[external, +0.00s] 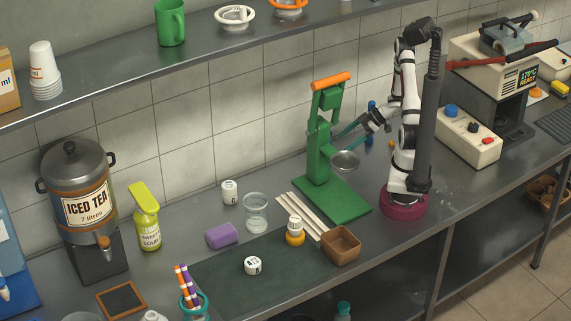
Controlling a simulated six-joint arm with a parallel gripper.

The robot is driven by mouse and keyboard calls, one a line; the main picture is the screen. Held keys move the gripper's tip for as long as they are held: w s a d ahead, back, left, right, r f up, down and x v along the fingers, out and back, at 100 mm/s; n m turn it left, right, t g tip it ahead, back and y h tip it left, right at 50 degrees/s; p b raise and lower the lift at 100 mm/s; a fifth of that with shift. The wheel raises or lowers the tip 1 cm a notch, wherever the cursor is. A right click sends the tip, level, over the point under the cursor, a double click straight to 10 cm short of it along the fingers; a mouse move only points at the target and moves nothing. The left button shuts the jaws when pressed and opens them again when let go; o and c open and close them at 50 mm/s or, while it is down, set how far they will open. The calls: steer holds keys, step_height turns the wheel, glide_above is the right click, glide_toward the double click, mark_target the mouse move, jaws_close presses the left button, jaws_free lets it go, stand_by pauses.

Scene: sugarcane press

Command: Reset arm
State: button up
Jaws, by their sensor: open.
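My arm stands on a round maroon base at the right of the steel counter in the external view. My gripper (363,128) points left. It is open, with nothing seen between its fingers. The press stands upright on a green base plate (335,200), with an orange handle (332,80) on top. Pale cane sticks (298,214) lie on the counter left of the base plate.
A brown square box (341,246), an orange-and-white bottle (295,232), a glass jar (256,212) and a purple cylinder (221,235) stand or lie left of the press. A control box (468,136) is right of my arm. A shelf (200,50) runs above. The dark mat is mostly clear.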

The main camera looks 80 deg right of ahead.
steer(key=d+g+h, duration=0.1)
steer(key=g+h, duration=0.1)
steer(key=w+d+g+h, duration=0.1)
steer(key=d+g+h, duration=0.1)
steer(key=shift+r+h, duration=0.2)
steer(key=shift+h, duration=0.2)
steer(key=s+r+g+h, duration=0.1)
steer(key=s+r+m+g+h, duration=0.1)
steer(key=g, duration=0.1)
steer(key=shift+s+a, duration=0.15)
steer(key=shift+a, duration=0.15)
step_height(320, 180, up, 6)
steer(key=s+a+m+g+h, duration=0.1)
steer(key=s+a+m+g, duration=0.1)
steer(key=m, duration=0.2)
steer(key=a+r+m+t+y, duration=0.1)
steer(key=a+r+m+y, duration=0.15)
steer(key=a+r, duration=0.45)
steer(key=a+r+m+y, duration=0.2)
steer(key=a+m, duration=0.1)
steer(key=a, duration=0.8)
steer(key=s+a+g+y, duration=0.1)
steer(key=s+a, duration=0.5)
steer(key=a, duration=0.2)
steer(key=shift+a+r, duration=0.15)
steer(key=shift+r, duration=0.1)
steer(key=shift+n, duration=0.25)
